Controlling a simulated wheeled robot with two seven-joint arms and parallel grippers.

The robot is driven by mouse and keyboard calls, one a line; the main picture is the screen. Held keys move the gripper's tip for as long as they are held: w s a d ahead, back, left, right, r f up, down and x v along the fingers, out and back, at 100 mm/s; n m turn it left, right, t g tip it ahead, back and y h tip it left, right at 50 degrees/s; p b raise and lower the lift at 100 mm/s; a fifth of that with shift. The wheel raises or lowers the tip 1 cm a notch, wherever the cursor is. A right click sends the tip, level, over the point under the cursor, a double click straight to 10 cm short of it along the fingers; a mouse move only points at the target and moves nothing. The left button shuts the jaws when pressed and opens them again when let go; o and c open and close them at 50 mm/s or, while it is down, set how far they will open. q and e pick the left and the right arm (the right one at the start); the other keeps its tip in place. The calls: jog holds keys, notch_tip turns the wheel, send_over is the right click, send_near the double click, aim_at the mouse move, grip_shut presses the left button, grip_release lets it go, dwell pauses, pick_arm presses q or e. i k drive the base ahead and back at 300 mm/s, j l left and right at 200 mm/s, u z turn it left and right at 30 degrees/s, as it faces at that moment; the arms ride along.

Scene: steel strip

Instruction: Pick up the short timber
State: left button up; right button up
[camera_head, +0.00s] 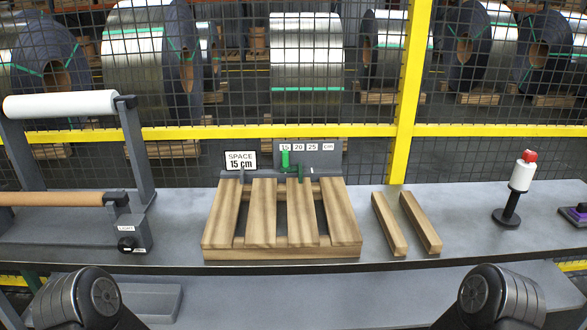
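Two loose timbers lie side by side on the grey bench, right of the slatted wooden pallet. The left timber (388,224) and the right timber (420,222) both run from back to front, slightly slanted, with a narrow gap between them. They look close in length, and I cannot tell surely which is the short one. The pallet (282,254) has several slats on a wooden front beam. Black rounded parts of my two arms show at the bottom left and bottom right edges. Neither gripper is in view, and nothing touches the timbers.
The bench (460,235) is clear around the timbers. A roll stand (134,160) is at the left. A spacing gauge (308,158) and a "SPACE 15 cm" sign (241,161) stand behind the pallet. A red-topped white dispenser (521,176) is at the right. A yellow-framed mesh fence (405,100) closes the back.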

aim_at(397, 244)
jog(key=i+l+z, duration=0.1)
jog(key=l, duration=0.35)
jog(key=i+l+z, duration=0.15)
jog(key=l, duration=0.3)
jog(key=i+l+z, duration=0.1)
jog(key=i+l, duration=0.15)
jog(key=l, duration=0.2)
jog(key=i+l+z, duration=0.15)
jog(key=l, duration=0.3)
jog(key=i+l+z, duration=0.1)
jog(key=i+l, duration=0.15)
jog(key=l, duration=0.15)
